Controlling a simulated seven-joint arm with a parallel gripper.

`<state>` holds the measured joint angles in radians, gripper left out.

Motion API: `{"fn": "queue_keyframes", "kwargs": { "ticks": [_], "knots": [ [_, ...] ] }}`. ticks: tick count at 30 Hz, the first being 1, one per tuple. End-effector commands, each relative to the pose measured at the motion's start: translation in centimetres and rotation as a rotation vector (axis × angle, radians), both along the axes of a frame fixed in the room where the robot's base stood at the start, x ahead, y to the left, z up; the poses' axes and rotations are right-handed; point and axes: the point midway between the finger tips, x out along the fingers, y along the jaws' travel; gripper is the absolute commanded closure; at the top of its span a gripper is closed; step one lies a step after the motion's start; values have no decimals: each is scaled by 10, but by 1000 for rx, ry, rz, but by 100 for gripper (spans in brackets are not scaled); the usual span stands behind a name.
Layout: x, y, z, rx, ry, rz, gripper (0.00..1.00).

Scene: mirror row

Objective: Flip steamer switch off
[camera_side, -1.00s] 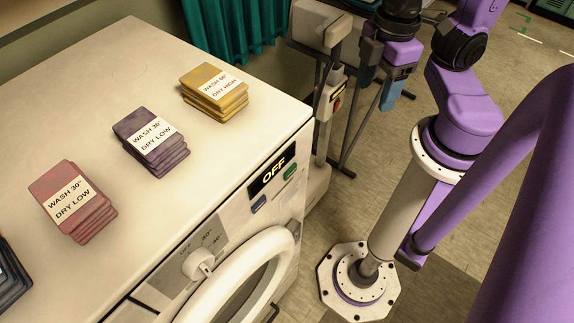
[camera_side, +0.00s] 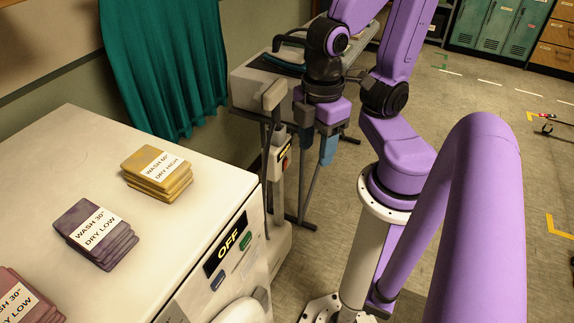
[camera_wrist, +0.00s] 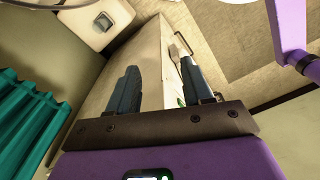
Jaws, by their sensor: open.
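The steamer looks to be the pale upright unit (camera_side: 276,185) just behind the washer in the side view. Its front box carries a small dark label with yellowish lettering, too small to read, and a red part (camera_side: 285,162) that looks like the switch. Its position cannot be told. My gripper (camera_side: 316,142) points down to the right of that box, with blue-grey fingers apart and nothing between them. Contact with the steamer cannot be told. In the wrist view my gripper (camera_wrist: 160,75) has its fingers spread above a pale surface; the switch is not clearly identifiable there.
The washer (camera_side: 75,150) has an OFF display (camera_side: 228,243) and card stacks on top: yellow (camera_side: 157,171), purple (camera_side: 97,233) and red (camera_side: 22,298). A teal curtain (camera_side: 160,70) hangs behind. Open floor lies right.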

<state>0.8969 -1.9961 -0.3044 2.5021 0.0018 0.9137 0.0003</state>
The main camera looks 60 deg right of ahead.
Motion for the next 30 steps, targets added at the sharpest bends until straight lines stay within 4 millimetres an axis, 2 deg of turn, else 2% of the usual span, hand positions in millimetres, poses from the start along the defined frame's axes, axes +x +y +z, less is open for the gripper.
{"fn": "queue_keyframes", "kwargs": {
  "ticks": [1, 4, 8, 11, 17, 24, 30],
  "knots": [
    [1, 0, 0, 0, -1, 0, 68],
    [8, 0, -4, -2, -7, 1, 100],
    [31, 0, -15, -4, -28, 12, 100],
    [58, -4, -28, -7, -53, 31, 100],
    [113, -26, -59, -21, -100, 86, 100],
    [164, -73, -100, -40, -141, 164, 100],
    [191, -124, -137, -53, -167, 233, 100]
  ]
}}
